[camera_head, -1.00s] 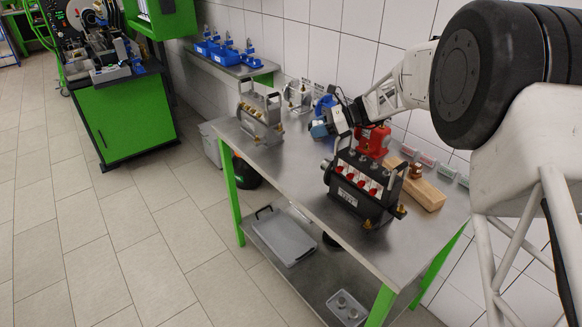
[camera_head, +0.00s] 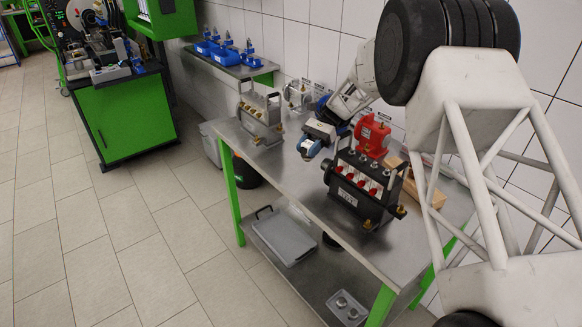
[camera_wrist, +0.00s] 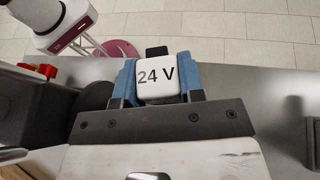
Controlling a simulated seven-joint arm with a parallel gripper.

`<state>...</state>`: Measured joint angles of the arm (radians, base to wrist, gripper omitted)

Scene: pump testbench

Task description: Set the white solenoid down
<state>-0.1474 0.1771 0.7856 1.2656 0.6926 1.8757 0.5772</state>
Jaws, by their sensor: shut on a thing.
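The white solenoid (camera_wrist: 158,84) marked "24 V" sits between the two blue fingers of my gripper (camera_wrist: 157,80) in the wrist view. My gripper is shut on it, with a dark part of it showing beyond the fingers. In the head view my gripper (camera_head: 309,148) is over the steel table (camera_head: 285,180), between the black pump and the grey pump. The solenoid is hard to make out there. Whether it touches the table, I cannot tell.
A black pump with red caps (camera_head: 360,188) stands just right of my gripper. A red unit (camera_head: 372,137) and a wooden block (camera_head: 432,190) are behind it. A grey pump (camera_head: 260,118) stands to the left. The table's front middle is bare.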

